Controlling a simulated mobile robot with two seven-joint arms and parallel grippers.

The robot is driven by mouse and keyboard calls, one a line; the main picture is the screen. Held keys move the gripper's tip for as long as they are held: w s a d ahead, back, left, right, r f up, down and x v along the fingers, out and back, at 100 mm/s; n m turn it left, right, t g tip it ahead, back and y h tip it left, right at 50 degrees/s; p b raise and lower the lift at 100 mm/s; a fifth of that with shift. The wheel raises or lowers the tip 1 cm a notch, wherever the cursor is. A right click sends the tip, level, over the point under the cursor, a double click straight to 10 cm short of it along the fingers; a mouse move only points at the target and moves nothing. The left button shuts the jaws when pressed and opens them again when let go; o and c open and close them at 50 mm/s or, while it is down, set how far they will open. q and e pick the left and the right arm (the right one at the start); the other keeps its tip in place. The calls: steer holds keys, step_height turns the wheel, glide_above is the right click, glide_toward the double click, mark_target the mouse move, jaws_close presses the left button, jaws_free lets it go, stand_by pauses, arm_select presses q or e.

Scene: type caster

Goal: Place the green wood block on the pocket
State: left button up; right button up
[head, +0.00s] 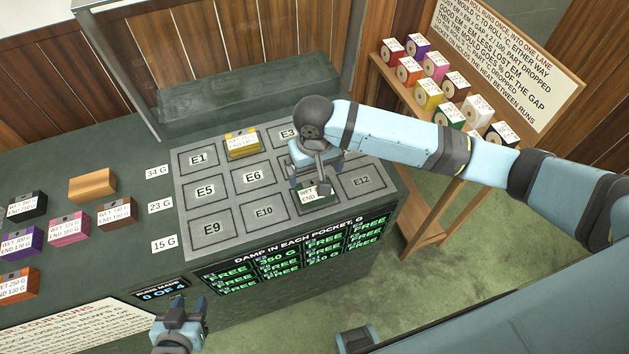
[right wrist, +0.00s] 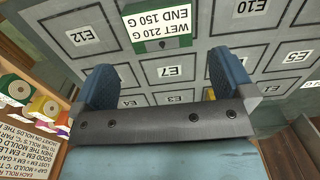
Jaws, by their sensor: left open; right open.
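The green wood block (head: 305,205) lies in the front row of the grey pocket board (head: 180,210), between E10 and E12, partly hidden by my right gripper in the head view. Its label reads WET 210 G, END 150 G in the right wrist view (right wrist: 162,44). My right gripper (head: 321,186) is open and empty above the board beside the block. In the right wrist view, its fingers (right wrist: 164,88) stand apart over the E7 and E3 area, with the block beyond them. My left gripper (head: 182,322) is open and empty by the counter's front edge.
A yellow block (head: 242,145) sits in the back row beside E1. Black (head: 26,207), pink (head: 69,229), brown (head: 117,213), purple (head: 21,244), orange (head: 18,285) and plain wood (head: 92,187) blocks stand at left. A wooden rack (head: 425,125) holds coloured rolls at right.

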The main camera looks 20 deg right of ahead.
steer(key=shift+r, duration=1.6)
